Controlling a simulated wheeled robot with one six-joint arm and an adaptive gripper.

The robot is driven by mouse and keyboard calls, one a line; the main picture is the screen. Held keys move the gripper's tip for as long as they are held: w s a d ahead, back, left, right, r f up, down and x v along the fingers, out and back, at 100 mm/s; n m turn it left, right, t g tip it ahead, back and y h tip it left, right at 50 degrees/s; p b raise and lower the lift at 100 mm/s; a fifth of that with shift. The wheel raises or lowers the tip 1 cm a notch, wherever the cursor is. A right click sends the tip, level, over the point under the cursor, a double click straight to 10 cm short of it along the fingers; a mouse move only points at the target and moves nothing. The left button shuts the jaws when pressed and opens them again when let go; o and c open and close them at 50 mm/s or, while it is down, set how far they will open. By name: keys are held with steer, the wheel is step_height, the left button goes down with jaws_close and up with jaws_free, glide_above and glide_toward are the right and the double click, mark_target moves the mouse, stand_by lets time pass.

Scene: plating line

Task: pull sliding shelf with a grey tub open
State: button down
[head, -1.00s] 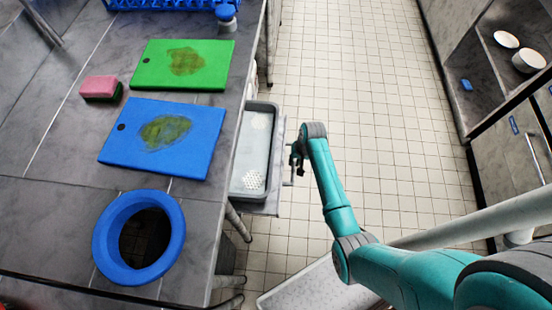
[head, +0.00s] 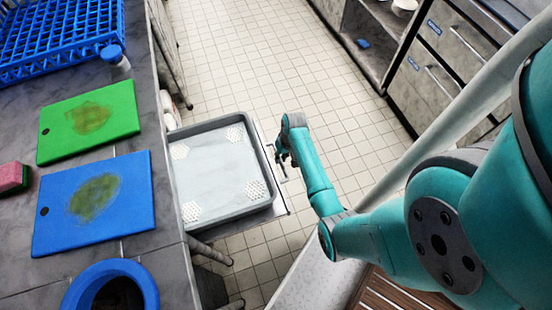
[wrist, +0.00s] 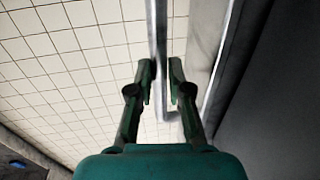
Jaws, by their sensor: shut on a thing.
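The sliding shelf (head: 290,203) is drawn out from under the counter at its right side, into the aisle. A grey tub (head: 220,168) sits on it, empty, with perforated patches near its corners. My gripper (head: 284,162) is at the shelf's outer edge. In the wrist view my gripper (wrist: 161,92) has its two fingers on either side of the shelf's metal bar handle (wrist: 158,28), shut on it. The fingertips are small and partly hidden in the head view.
The counter (head: 150,255) carries a green board (head: 88,120), a blue board (head: 92,203), a blue ring (head: 110,268), a blue rack (head: 60,40) and a pink sponge (head: 12,177). The tiled floor (head: 240,60) beyond is clear. Cabinets (head: 440,70) stand at right.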

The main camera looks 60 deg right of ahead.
steer(key=c, duration=1.1)
jaws_free()
steer(key=shift+r, duration=0.1)
step_height(320, 180, up, 12)
steer(key=s+d, duration=0.1)
steer(key=d, duration=0.1)
steer(key=shift+s+f, duration=0.2)
steer(key=shift+s, duration=0.1)
